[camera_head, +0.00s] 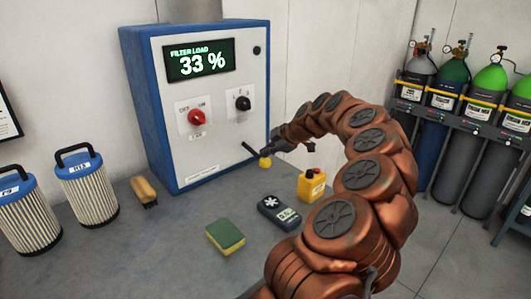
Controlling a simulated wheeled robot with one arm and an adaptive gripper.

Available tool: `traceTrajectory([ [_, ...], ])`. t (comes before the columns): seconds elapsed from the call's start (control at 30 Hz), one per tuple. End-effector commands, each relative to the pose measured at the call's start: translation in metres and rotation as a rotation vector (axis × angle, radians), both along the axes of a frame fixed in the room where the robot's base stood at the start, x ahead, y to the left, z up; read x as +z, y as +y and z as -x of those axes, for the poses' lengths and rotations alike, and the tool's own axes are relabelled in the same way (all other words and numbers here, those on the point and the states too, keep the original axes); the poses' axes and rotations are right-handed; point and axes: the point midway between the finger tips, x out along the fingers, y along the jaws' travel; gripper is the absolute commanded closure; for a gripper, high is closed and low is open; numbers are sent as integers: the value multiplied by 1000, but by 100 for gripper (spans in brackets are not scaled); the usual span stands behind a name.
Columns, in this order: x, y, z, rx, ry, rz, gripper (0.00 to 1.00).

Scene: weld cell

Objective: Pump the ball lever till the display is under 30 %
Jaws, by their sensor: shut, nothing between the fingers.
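The blue-and-white filter cabinet (222,140) has a display (201,61) that reads "FILTER LOAD 33 %". The ball lever (250,149) comes out low on the front panel as a short black rod, with a yellow ball (265,162) at its end. My gripper (269,152) is shut and empty, just above the yellow ball and partly in front of the lever's end. I cannot tell whether it touches the ball.
A red knob (197,117) and a black knob (243,103) sit higher on the panel. Gas cylinders (462,135) are at right.

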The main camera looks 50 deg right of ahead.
Motion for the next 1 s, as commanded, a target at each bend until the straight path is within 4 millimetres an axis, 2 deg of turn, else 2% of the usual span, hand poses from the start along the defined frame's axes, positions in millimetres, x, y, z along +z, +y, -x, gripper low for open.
traceTrajectory([
  [1.0,-10,0,0,0,1,0,100],
])
